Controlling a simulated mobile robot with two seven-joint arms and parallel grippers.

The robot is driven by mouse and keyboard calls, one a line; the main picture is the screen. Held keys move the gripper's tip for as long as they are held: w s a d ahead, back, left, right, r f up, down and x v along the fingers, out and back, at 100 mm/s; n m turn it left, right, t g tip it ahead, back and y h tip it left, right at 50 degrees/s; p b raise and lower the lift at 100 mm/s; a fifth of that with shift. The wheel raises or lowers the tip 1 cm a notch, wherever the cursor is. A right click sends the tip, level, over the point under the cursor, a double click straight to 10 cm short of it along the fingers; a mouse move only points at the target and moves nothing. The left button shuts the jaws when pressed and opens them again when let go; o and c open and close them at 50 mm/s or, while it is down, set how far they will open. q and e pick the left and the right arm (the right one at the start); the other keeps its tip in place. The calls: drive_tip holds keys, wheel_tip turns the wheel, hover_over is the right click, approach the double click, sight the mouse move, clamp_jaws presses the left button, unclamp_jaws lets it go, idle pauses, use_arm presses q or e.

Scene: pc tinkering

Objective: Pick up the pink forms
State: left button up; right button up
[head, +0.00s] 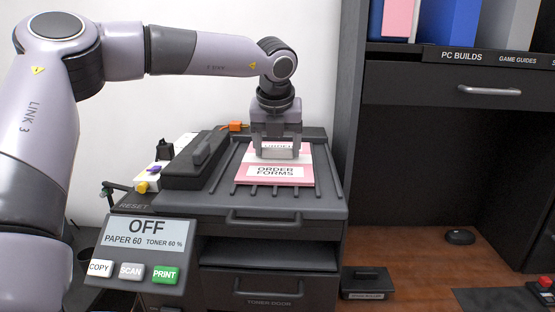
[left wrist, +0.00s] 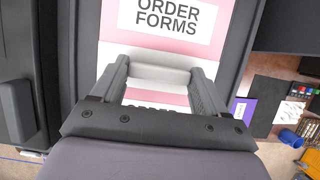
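The pink order forms (head: 256,170) lie flat on top of the dark printer, with a white label reading ORDER FORMS. In the left wrist view the forms (left wrist: 180,44) run under my gripper, and a pale raised bar (left wrist: 150,74) crosses them between my fingers. My left gripper (head: 277,153) points down over the rear part of the forms. Its fingers (left wrist: 160,78) are spread apart, one on each side of the bar and low over the forms. Whether the fingertips touch the bar or the forms I cannot tell. My right gripper is not in view.
The printer's control panel (head: 146,234) shows OFF, with COPY, SCAN and PRINT buttons. A long dark raised unit (head: 198,160) stands left of the forms. A dark desk cabinet (head: 360,90) rises at the right. A black mouse (head: 460,237) sits on the wooden desk.

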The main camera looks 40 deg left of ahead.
use_arm(q)
drive_tip(key=shift+c, duration=0.9)
drive_tip(key=shift+r, duration=0.45)
wheel_tip(320, 180, up, 8)
wheel_tip(320, 180, up, 10)
drive_tip(key=r+p, duration=0.1)
drive_tip(key=p, duration=0.1)
hover_over(278, 149)
drive_tip(key=shift+s, duration=0.1)
drive_tip(key=shift+a, duration=0.1)
